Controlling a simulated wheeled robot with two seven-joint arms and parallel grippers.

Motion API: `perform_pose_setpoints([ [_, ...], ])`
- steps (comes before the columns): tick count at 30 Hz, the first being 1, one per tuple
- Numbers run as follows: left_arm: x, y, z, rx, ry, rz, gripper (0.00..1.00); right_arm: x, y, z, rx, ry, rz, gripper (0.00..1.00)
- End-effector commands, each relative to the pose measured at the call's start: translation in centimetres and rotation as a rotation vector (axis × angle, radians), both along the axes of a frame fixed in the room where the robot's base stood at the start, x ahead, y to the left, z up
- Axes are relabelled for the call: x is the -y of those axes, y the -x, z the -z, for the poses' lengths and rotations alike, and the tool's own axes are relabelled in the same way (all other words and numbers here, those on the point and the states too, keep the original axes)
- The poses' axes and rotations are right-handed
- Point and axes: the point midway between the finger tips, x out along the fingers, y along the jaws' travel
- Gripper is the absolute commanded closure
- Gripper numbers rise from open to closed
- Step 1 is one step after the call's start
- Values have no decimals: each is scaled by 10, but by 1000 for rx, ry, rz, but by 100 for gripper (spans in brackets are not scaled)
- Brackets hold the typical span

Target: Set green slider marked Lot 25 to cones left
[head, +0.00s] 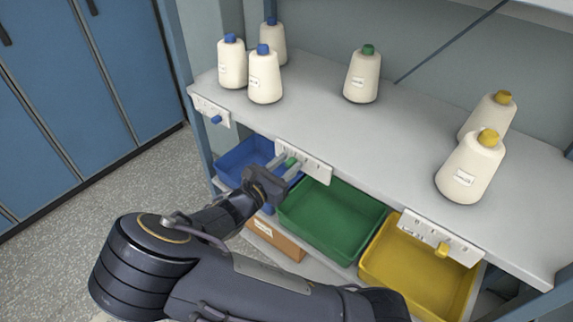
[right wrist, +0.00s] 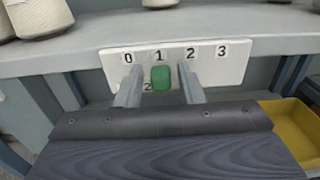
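The green slider (head: 291,161) sits on a white scale plate (head: 316,172) on the shelf's front edge. In the right wrist view the slider (right wrist: 160,77) is directly below the 1 on the plate (right wrist: 231,67), which reads 0 to 3. A lower marking is mostly hidden; a 2 shows. My right gripper (head: 284,166) is open at the slider. In the right wrist view its fingers (right wrist: 159,84) stand either side of the slider with gaps. One green-topped cone (head: 362,76) stands on the shelf. My left gripper is not in view.
Three blue-topped cones (head: 264,78) stand left and two yellow-topped cones (head: 470,168) right. Plates with a blue slider (head: 216,119) and yellow slider (head: 442,250) flank the green one. Blue (head: 233,160), green (head: 325,231) and yellow (head: 408,285) bins sit below.

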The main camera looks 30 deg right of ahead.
Motion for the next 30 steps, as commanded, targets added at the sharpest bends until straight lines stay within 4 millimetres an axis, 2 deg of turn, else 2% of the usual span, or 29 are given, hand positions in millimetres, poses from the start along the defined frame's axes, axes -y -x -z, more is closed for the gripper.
perform_pose_setpoints([
  [11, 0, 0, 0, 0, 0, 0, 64, -3, 1, 0, 1, 0, -1, 58],
  [24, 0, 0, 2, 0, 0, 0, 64, -64, 26, 0, 1, -2, -3, 58],
  [30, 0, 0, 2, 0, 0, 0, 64, -72, 30, 0, 0, 0, 0, 58],
])
